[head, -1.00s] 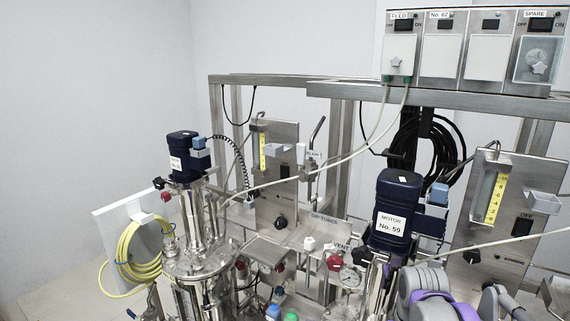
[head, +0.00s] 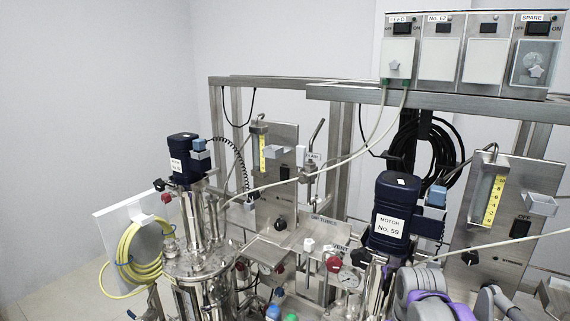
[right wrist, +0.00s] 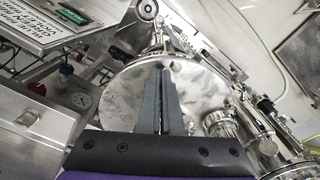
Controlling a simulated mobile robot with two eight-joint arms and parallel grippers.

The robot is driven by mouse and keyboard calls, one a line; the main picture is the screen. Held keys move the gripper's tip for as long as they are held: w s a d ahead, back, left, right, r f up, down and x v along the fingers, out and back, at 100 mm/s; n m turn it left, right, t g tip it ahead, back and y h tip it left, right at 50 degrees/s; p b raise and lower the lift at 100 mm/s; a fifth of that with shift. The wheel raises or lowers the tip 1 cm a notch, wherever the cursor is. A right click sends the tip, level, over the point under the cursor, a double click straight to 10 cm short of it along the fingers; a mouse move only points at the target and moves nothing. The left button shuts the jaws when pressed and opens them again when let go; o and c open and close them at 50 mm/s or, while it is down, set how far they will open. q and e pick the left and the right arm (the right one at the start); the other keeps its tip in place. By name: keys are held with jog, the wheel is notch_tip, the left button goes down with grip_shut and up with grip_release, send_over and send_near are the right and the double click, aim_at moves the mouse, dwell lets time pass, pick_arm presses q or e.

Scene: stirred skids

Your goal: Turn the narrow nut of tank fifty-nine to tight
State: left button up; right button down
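The motor labelled No. 59 (head: 390,215) stands upright on its tank at the right of the head view; the tank's steel top (head: 375,285) is only partly visible below it. In the right wrist view a round, shiny steel lid (right wrist: 125,90) lies beyond my fingers, with a ribbed round fitting (right wrist: 220,125) at its right. I cannot tell which fitting is the narrow nut. My right gripper (right wrist: 165,70) has its two dark fingers nearly together over the lid, with nothing visible between them. My right arm shows at the lower right of the head view, its gripper hidden. My left gripper is out of view.
A second tank (head: 200,262) with a yellow hose (head: 140,255) stands at the left. A gauge (head: 349,277) and red knob (head: 333,264) sit beside the No. 59 motor. Pale cables cross in front of the frame, and a control box (head: 470,55) is above.

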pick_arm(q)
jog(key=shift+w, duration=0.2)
pick_arm(e)
jog(key=shift+s+a, duration=0.1)
dwell(0.4)
jog(key=shift+r, duration=0.15)
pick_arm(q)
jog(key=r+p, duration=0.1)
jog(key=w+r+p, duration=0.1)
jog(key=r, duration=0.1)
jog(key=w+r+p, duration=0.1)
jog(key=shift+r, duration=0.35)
pick_arm(e)
notch_tip(320, 180, up, 6)
jog(key=shift+f, duration=0.2)
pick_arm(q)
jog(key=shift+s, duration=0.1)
pick_arm(e)
jog(key=shift+s, duration=0.15)
jog(key=s+a+f+t, duration=0.5)
jog(key=s+f, duration=0.4)
jog(key=s, duration=0.3)
jog(key=shift+a+t, duration=0.3)
jog(key=shift+t, duration=0.1)
